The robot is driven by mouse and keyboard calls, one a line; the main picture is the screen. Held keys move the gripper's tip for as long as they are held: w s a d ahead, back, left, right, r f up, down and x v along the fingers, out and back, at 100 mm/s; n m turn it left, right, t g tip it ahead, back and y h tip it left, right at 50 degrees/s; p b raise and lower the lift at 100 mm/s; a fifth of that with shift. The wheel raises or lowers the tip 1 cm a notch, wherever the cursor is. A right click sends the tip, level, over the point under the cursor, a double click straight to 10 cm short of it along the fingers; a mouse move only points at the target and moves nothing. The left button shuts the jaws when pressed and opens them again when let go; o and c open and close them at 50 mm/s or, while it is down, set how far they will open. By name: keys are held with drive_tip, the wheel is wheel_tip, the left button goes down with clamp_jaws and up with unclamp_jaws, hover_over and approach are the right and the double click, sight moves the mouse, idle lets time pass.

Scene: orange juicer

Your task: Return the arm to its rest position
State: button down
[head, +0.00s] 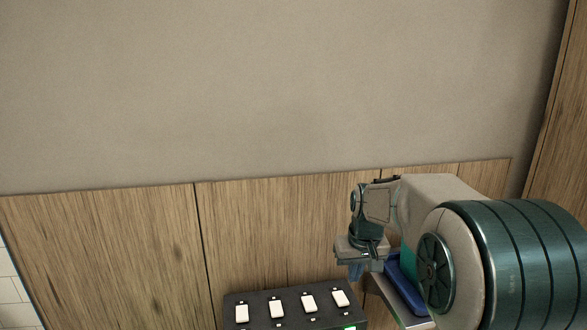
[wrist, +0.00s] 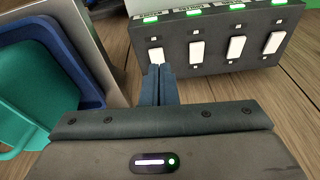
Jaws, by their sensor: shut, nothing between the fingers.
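My gripper (head: 356,272) hangs at the end of my bent arm, at the lower right of the head view. Its fingers point down. In the wrist view, the two dark blue fingers (wrist: 160,70) are together with nothing between them. Their tips appear in front of the lower left part of a dark switch box. I cannot tell the exact gap, and no contact is clear.
The dark box (head: 270,299) carries several white switches, with green lights along its top in the wrist view (wrist: 217,45). A blue tray (head: 405,290) with a teal thing (wrist: 40,75) sits beside my gripper. Wood panels (head: 100,255) and a bare wall stand behind.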

drive_tip(key=s+m+t, duration=0.1)
drive_tip(key=s, duration=2.4)
drive_tip(key=shift+s+d+r, duration=0.2)
drive_tip(key=shift+s+d, duration=0.05)
drive_tip(key=shift+d, duration=0.1)
